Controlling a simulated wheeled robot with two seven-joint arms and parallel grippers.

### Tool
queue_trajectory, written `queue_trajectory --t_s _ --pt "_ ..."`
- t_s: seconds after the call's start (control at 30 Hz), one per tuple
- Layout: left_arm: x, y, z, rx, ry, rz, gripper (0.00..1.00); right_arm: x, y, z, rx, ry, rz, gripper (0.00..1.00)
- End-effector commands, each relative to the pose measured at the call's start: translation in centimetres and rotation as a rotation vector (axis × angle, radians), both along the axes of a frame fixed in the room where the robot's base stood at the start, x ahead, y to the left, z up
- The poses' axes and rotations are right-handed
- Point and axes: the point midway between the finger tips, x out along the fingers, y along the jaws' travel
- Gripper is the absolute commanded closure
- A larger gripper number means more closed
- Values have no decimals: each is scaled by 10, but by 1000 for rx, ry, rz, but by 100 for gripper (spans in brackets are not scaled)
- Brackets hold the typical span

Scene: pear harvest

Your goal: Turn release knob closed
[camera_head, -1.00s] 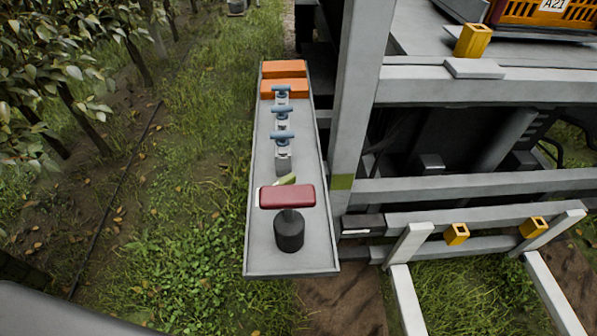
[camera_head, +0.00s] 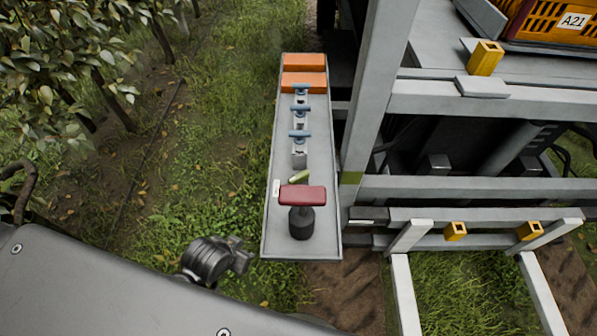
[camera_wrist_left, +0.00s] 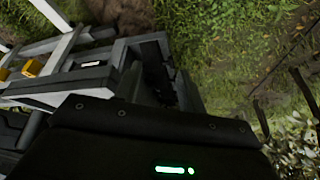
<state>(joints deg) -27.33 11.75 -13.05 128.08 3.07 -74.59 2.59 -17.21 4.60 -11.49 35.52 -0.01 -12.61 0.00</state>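A knob with a dark red bar handle (camera_head: 302,195) on a black round base (camera_head: 301,223) stands at the near end of a long grey panel (camera_head: 291,246). A small green piece (camera_head: 299,177) shows just behind the handle, and a small white patch lies at its left end. What looks like my left gripper (camera_head: 240,256) shows as a dark part left of the panel's near end, apart from the knob. Its finger opening is unclear. The left wrist view shows a dark housing with a green light and no clear fingertips. My right gripper is not in view.
Blue-handled valves (camera_head: 300,110) and orange blocks (camera_head: 304,83) line the panel behind the knob. A grey frame post (camera_head: 371,110) rises close to the panel's right side. Yellow brackets and an orange crate (camera_head: 550,35) are at right. Grass left of the panel is open.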

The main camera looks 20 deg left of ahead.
Motion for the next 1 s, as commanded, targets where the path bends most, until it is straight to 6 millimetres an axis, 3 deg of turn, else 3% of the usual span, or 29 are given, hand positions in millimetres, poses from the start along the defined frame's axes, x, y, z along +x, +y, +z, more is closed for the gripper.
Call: queue_trajectory --t_s 0.07,0.1,0.4,0.6,0.77,1.0 --pt "1 -2 31 -4 -26 -12 60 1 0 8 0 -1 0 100" --pt "10 -6 48 -4 -70 -48 60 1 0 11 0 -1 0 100" --pt "95 -27 68 -84 -381 -160 60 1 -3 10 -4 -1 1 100" --pt "140 -43 86 -194 -562 -303 60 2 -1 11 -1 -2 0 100" --pt "161 -41 97 -296 -644 -427 60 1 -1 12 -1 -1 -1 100" --pt "166 -34 101 -374 -661 -499 60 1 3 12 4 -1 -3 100"
